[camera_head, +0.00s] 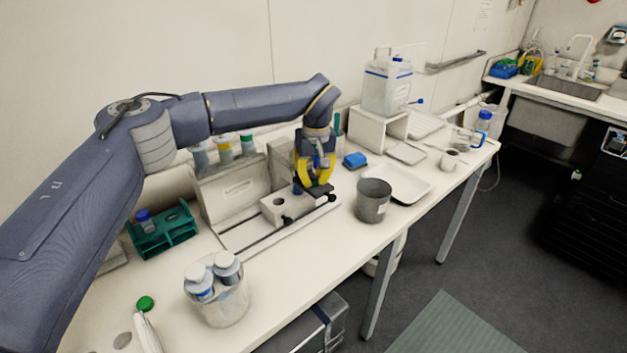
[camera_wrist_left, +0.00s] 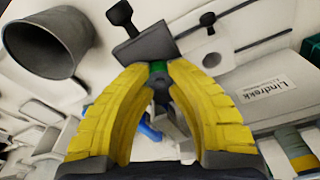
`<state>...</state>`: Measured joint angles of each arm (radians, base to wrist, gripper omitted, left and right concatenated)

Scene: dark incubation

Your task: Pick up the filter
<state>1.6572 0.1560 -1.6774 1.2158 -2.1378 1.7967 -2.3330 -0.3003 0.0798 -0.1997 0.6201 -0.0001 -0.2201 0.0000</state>
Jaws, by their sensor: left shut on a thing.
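My left gripper (camera_head: 318,182) has yellow fingers and points down over the right part of the bench-top device. In the left wrist view its fingertips (camera_wrist_left: 158,74) are closed together on a small dark piece with a green edge. This piece adjoins a flat dark grey plate (camera_wrist_left: 146,48), which I take to be the filter; the plate also shows just under the fingers in the head view (camera_head: 323,190). The fingers hide part of the held piece. I cannot tell whether the plate is clear of the device. My right gripper is not in view.
The device's white block (camera_head: 272,213) sits left of the gripper. A dark grey beaker (camera_head: 373,203) and white tray (camera_head: 408,184) stand to the right. A tub of bottles (camera_head: 222,304) and green rack (camera_head: 160,232) are at left. The front middle bench is clear.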

